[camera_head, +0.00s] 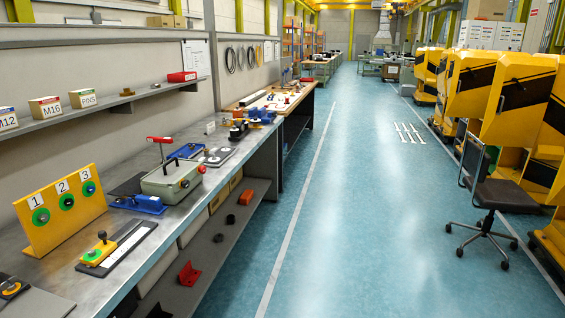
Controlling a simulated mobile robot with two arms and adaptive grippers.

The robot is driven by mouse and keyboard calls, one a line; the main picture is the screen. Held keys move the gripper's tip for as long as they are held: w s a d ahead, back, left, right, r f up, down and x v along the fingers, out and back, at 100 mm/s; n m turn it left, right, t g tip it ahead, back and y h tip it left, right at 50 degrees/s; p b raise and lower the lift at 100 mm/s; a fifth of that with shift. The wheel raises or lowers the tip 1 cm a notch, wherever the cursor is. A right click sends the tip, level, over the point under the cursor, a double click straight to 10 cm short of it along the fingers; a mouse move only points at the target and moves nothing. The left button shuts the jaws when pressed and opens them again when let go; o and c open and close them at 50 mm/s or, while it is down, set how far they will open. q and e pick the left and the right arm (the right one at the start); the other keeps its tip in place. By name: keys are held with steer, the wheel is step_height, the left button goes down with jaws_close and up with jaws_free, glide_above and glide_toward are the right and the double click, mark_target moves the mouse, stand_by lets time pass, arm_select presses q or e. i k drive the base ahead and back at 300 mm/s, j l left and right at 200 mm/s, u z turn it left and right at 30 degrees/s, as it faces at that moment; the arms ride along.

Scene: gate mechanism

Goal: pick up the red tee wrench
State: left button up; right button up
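A red tee-shaped handle (160,140), which looks like the tee wrench, stands upright at the back of a grey-green box (171,186) on the left workbench. Its dark shaft runs down behind or into the box; I cannot tell which, as its lower end is hidden. The box has a red knob on its right side. Neither of my grippers shows in the head view.
The grey workbench (150,222) runs along the left wall. A yellow numbered panel (62,209), a yellow-green block (98,250) and a blue fixture (140,204) stand around the box. A shelf hangs above. The blue floor is clear; an office chair (497,194) stands right.

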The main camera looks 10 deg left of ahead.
mark_target(159, 139)
steer(key=i, duration=1.8)
